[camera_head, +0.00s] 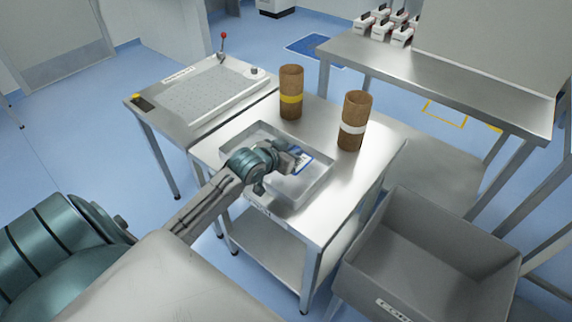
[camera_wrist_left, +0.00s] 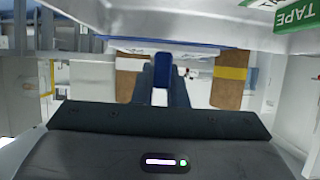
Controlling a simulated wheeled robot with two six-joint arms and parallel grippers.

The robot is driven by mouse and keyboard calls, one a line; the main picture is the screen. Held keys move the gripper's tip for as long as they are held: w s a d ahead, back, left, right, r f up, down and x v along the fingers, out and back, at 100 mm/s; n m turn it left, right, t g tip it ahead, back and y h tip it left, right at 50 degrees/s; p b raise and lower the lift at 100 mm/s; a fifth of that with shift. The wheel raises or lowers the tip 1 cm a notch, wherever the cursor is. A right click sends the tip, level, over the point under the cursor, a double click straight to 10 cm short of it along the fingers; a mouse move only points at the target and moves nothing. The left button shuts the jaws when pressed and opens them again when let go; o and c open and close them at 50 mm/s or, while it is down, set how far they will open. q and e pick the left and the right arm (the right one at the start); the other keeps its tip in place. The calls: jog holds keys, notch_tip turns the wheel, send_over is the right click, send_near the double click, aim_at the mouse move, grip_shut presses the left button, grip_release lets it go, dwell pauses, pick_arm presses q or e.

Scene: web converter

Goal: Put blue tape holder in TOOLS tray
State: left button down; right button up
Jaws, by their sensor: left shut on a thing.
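The blue tape holder (camera_head: 303,161) shows as a small blue-edged piece at my left gripper (camera_head: 296,159) in the head view. In the left wrist view, the fingers of my left gripper (camera_wrist_left: 162,84) are shut on a blue block of the holder (camera_wrist_left: 163,68), with its wide blue edge above. The metal tray (camera_head: 318,186) sits on the middle steel table, and the gripper with the holder is over its inside. I cannot tell whether the holder touches the tray floor. The tray's front label (camera_head: 262,213) is too small to read. My right gripper is not in view.
A brown core with a yellow band (camera_head: 291,87) and one with a white band (camera_head: 354,115) stand upright behind the tray. A grey bin (camera_head: 440,235) stands at lower right. A green TAPE label (camera_wrist_left: 296,14) shows in the wrist view. The table right of the tray is clear.

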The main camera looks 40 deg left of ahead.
aim_at(293, 175)
pick_arm(q)
jog(key=shift+d+f+p, duration=0.1)
jog(key=shift+f+p, duration=0.2)
jog(key=shift+f, duration=3)
jog(key=shift+f, duration=0.1)
jog(key=c, duration=1.5)
grip_release()
jog(key=shift+o, duration=0.2)
jog(key=shift+r, duration=0.2)
jog(key=v, duration=1.2)
